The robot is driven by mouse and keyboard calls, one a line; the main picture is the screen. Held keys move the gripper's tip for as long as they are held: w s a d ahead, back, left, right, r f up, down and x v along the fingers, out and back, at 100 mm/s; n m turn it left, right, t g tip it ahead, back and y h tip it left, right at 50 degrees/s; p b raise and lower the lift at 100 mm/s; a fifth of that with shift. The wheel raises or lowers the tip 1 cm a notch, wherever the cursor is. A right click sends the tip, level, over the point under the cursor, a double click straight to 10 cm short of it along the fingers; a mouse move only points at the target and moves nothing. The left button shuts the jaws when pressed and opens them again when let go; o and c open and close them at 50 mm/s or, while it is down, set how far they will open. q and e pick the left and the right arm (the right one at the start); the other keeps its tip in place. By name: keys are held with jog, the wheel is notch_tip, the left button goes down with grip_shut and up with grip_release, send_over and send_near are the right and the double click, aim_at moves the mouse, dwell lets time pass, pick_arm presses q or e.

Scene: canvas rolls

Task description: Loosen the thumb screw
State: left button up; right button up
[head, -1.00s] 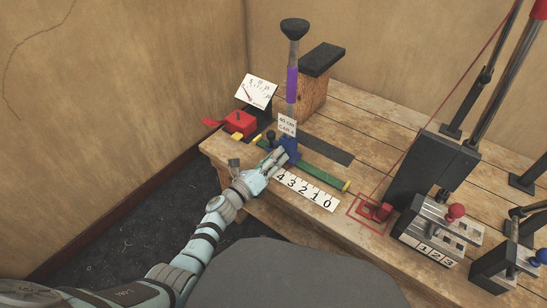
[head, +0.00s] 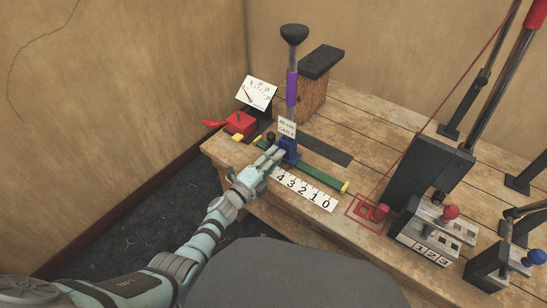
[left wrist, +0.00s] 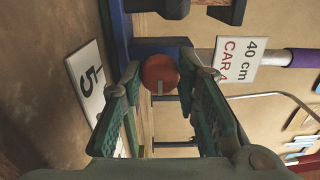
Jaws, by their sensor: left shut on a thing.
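The thumb screw (left wrist: 160,70) is a round orange-brown knob with a pale mark on its face, on the front of a blue carriage (left wrist: 178,43). In the left wrist view my left gripper (left wrist: 170,78) has its green fingers on either side of the knob, shut on it. In the head view the blue carriage (head: 290,151) sits on a green rail (head: 323,178) and carries an upright post with a purple band (head: 292,88). My left gripper (head: 275,154) reaches its front there and hides the screw. My right gripper is not in view.
A "40 cm CAR 4" card (head: 287,129) stands at the carriage. A number scale (head: 305,190) lies before the rail. A red clamp (head: 240,123) and dial card (head: 257,93) stand left. A dark upright fixture (head: 428,180) and levers stand right.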

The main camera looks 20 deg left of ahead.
pick_arm(q)
jog(key=n+p, duration=0.1)
jog(key=n, duration=0.4)
jog(key=shift+n, duration=0.3)
jog(key=n, duration=0.2)
jog(key=shift+n, duration=0.4)
jog(key=shift+n+p, duration=0.35)
jog(key=shift+n, duration=2.05)
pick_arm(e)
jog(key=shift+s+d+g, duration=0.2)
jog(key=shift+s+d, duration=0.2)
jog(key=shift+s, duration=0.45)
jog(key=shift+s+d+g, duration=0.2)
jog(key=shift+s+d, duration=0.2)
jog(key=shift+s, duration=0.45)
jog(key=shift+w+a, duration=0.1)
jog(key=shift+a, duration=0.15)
pick_arm(q)
jog(key=o, duration=1.2)
jog(key=shift+c, duration=0.2)
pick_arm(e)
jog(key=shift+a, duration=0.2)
